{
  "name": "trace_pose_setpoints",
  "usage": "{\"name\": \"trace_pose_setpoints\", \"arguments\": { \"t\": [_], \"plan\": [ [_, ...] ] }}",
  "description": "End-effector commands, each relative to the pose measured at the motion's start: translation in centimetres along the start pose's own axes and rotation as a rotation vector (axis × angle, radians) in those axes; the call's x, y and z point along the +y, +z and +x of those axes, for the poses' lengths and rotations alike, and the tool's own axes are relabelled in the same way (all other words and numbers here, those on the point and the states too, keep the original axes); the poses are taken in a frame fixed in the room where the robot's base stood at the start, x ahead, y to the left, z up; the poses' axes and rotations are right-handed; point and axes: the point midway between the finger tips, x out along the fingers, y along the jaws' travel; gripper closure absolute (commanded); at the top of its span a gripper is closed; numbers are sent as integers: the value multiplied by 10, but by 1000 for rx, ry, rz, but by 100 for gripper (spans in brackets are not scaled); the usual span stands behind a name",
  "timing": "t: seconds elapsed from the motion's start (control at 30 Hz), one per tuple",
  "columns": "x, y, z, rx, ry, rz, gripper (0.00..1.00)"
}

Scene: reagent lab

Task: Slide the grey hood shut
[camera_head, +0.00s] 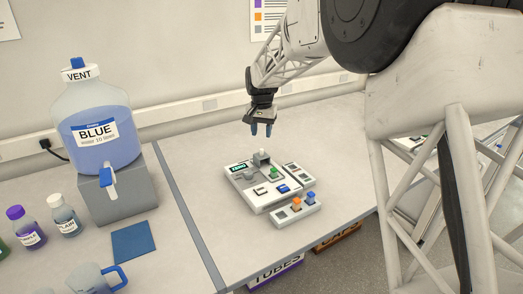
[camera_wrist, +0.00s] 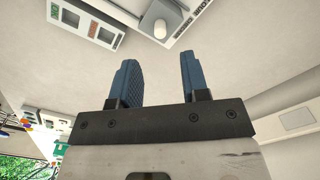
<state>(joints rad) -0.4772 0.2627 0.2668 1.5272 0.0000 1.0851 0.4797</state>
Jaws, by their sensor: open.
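A small white bench device (camera_head: 262,198) lies on the table in the head view, with a display, a green button and a blue button. At its back stands a small grey block with a pale knob on top, which looks like the grey hood (camera_head: 261,160). In the wrist view the pale knob (camera_wrist: 160,28) shows on a grey part beyond the fingertips, cut by the top edge. My gripper (camera_head: 261,129) is open and empty above and just behind the hood, apart from it. Its two blue fingers also show in the wrist view (camera_wrist: 156,58). How far the hood is open is unclear.
A narrow module (camera_head: 299,174) adjoins the device on the right. A small rack (camera_head: 296,213) with orange and blue pieces stands in front. A large blue-liquid bottle (camera_head: 97,130) on a grey block (camera_head: 130,190) stands left. The table around the device is mostly clear.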

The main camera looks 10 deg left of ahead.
Motion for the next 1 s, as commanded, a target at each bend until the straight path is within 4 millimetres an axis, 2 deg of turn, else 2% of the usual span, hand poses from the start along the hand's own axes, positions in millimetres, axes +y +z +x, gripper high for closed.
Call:
{"name": "trace_pose_setpoints", "arguments": {
  "t": [0.27,0.47,1.0],
  "plan": [
    [0,0,1,0,0,-2,58],
    [0,0,9,-1,0,-2,58],
    [0,0,67,0,0,-3,58]
  ]
}}
